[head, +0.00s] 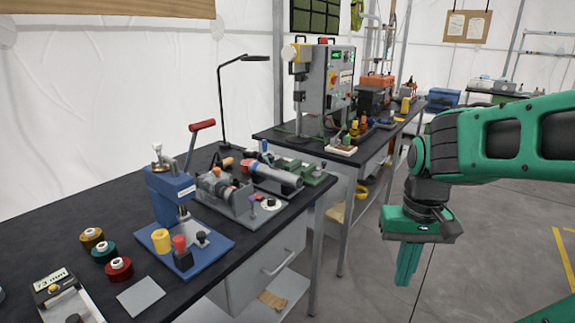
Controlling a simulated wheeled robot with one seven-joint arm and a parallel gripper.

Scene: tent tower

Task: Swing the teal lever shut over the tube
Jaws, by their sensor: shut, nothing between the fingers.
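My gripper (407,280) hangs at the right, pointing down over the floor. Its green fingers are together and empty, well away from the benches. A grey and blue cylinder (279,178), possibly the tube, lies on a grey fixture near the far end of the near bench. A green vise-like tool (310,172) sits just behind it. I cannot clearly make out a teal lever there; it may be hidden or too small to tell.
The near black bench (100,217) holds a blue press (172,195) with a red-handled lever, several spools and a black lamp (222,100). A second bench (275,136) behind carries a grey control box (328,80). The floor (475,270) around my gripper is clear.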

